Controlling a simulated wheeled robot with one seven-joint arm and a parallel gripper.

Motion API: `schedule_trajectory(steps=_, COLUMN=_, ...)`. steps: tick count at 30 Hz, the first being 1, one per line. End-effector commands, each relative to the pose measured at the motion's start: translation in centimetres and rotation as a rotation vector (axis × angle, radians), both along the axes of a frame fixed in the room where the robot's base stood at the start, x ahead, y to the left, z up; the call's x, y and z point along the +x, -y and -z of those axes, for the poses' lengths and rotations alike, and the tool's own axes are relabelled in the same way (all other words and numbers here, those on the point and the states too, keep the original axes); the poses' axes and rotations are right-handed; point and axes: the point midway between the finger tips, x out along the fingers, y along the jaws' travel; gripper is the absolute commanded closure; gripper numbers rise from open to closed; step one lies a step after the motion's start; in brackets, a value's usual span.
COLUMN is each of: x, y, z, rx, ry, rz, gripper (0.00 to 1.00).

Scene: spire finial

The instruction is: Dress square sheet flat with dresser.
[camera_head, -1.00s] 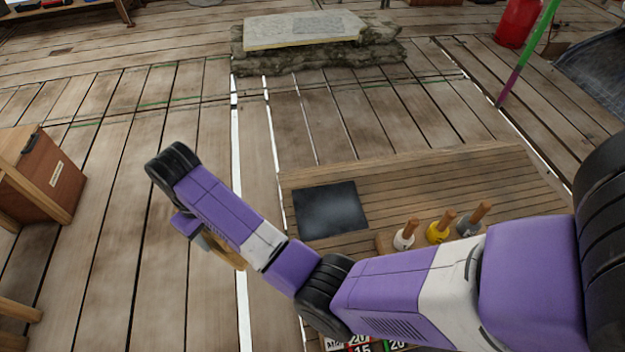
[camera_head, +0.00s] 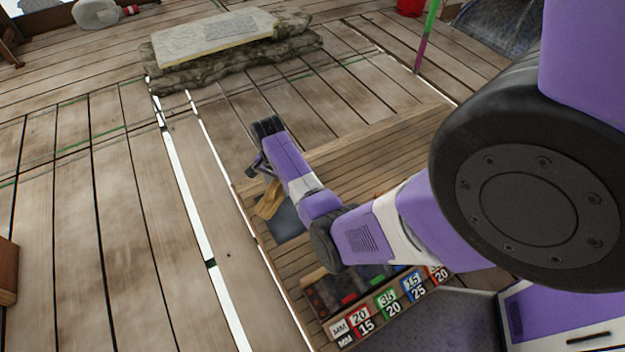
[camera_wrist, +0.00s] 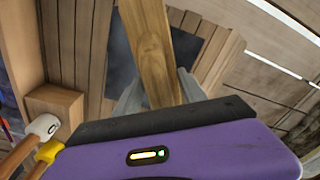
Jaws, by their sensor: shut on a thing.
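The square sheet (camera_head: 287,222) is dark grey and lies on the slatted wooden bench (camera_head: 395,135). My arm and the dresser partly hide it in the head view. In the wrist view the sheet (camera_wrist: 122,62) shows on both sides of the dresser. The dresser (camera_head: 268,202) is a light wooden bar. My gripper (camera_head: 262,180) is shut on it, and the dresser hangs over the sheet's left part. In the wrist view the dresser (camera_wrist: 152,55) stands between the grey fingers of my gripper (camera_wrist: 160,95). I cannot tell whether the dresser touches the sheet.
White-tipped (camera_wrist: 45,127) and yellow-tipped (camera_wrist: 50,152) wooden-handled tools stand by a wooden block (camera_wrist: 58,102), near my gripper's left in the wrist view. Coloured number cards (camera_head: 388,300) line the bench's near end. A stone-based slab (camera_head: 215,38) lies beyond.

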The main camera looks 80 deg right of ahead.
Motion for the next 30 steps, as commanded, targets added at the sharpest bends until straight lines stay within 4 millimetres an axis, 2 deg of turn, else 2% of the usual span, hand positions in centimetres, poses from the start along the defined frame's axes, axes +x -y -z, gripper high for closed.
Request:
schedule_trajectory(steps=1, x=-2.0, y=1.3, z=0.4, rx=0.000, ry=0.001, rz=0.092, gripper=1.00)
schedule_trajectory(steps=3, x=-4.3, y=2.6, z=1.1, rx=-0.004, ry=0.005, rz=0.210, gripper=1.00)
schedule_trajectory(steps=6, x=-7.1, y=4.0, z=1.8, rx=-0.008, ry=0.011, rz=0.350, gripper=1.00)
schedule_trajectory(steps=10, x=-9.4, y=5.0, z=2.5, rx=-0.012, ry=0.014, rz=0.466, gripper=1.00)
schedule_trajectory(steps=14, x=-10.4, y=5.3, z=2.9, rx=-0.014, ry=0.017, rz=0.515, gripper=1.00)
schedule_trajectory(steps=19, x=-10.5, y=5.4, z=3.8, rx=-0.014, ry=0.018, rz=0.522, gripper=1.00)
schedule_trajectory(steps=30, x=-10.4, y=5.6, z=7.4, rx=-0.015, ry=0.018, rz=0.519, gripper=1.00)
